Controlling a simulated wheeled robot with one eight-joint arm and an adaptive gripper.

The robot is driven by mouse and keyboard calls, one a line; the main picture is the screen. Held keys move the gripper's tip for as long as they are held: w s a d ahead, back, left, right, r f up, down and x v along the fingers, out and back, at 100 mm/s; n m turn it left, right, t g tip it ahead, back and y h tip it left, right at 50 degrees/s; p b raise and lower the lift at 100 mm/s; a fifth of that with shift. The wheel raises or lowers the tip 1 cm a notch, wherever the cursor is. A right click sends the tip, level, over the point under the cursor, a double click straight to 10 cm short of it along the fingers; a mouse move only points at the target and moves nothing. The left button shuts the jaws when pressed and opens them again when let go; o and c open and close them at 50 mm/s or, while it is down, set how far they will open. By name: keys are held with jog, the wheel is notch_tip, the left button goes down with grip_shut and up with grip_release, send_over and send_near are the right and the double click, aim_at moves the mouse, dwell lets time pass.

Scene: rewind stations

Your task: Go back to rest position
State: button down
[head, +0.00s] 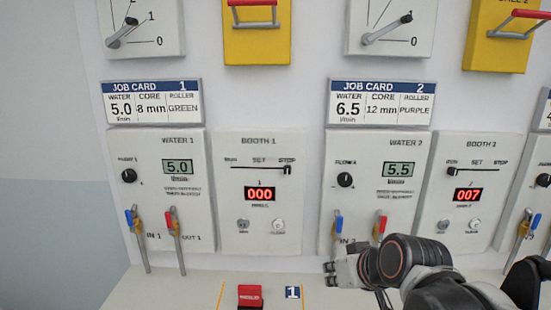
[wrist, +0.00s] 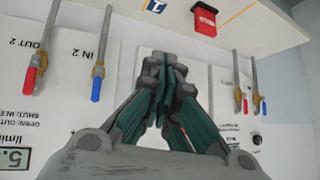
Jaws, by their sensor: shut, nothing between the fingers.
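My gripper (head: 345,272) is at the lower middle of the head view, in front of the lower part of the Water 2 panel (head: 375,220). In the wrist view my gripper (wrist: 163,60) has its fingers together, with nothing between them. It points toward the shelf and the wall panels, apart from the valves. The blue IN 2 valve (head: 338,226) shows just above my gripper in the head view, and also in the wrist view (wrist: 98,80). My arm hides part of the panel's lower right.
Job cards 1 (head: 152,102) and 2 (head: 380,102) hang above the panels. The Booth 1 panel (head: 259,225) reads 000 and the Booth 2 panel (head: 470,225) reads 007. A red block (head: 250,296) sits on the pale shelf (head: 150,292). Yellow boxes with red handles are above.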

jog(key=s+d+m+h, duration=0.1)
jog(key=s+d, duration=0.3)
jog(key=s, duration=0.2)
jog(key=s+d+f+m+g+h, duration=0.1)
jog(key=s+d+h, duration=0.1)
jog(key=s, duration=0.4)
jog(key=shift+s+d, duration=0.35)
jog(key=shift+d, duration=0.5)
